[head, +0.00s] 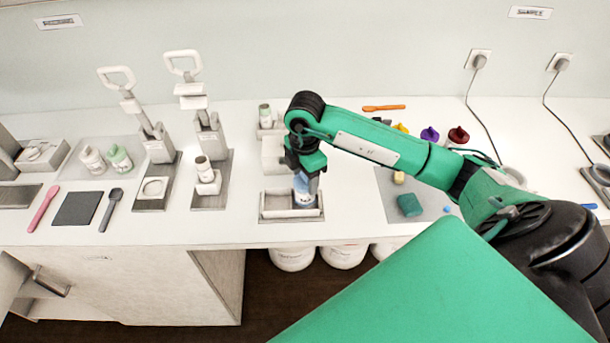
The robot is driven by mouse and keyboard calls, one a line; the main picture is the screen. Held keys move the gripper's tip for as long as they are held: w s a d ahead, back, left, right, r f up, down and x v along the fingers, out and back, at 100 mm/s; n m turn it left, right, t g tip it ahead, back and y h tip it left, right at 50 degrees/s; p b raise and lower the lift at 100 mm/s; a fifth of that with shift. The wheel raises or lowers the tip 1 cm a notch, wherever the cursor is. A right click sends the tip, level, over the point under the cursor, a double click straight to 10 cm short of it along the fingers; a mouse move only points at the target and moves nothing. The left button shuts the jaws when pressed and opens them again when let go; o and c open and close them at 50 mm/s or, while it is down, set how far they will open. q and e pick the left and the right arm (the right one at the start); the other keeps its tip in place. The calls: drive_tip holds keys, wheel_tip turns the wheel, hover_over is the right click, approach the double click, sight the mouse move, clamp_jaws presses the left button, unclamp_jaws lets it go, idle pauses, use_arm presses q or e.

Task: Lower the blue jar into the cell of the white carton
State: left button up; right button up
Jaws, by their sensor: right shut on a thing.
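The blue jar (303,196) shows as a small blue and white shape below my right gripper (305,181). My right gripper points down and is shut on the jar, with its upper part hidden by the fingers. The white carton (276,212) is a low open box near the front edge of the counter. The jar is at the right part of the carton, in line with its opening. I cannot tell whether its base touches the carton floor. My left gripper is out of view.
Another white carton or block (272,155) stands just behind. Lever presses (209,135) stand to the left. A grey mat (430,207) with a green block (409,205) lies to the right. White tubs (292,258) stand below the counter edge.

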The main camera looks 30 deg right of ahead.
drive_tip(key=shift+f, duration=0.2)
idle(0.3)
drive_tip(key=shift+f+b, duration=0.6)
drive_tip(key=shift+b, duration=0.05)
drive_tip(key=shift+f, duration=0.35)
drive_tip(key=shift+f+b, duration=0.35)
drive_tip(key=shift+b, duration=0.15)
drive_tip(key=shift+f, duration=0.2)
idle(0.4)
drive_tip(key=o, duration=0.8)
drive_tip(key=shift+o, duration=0.2)
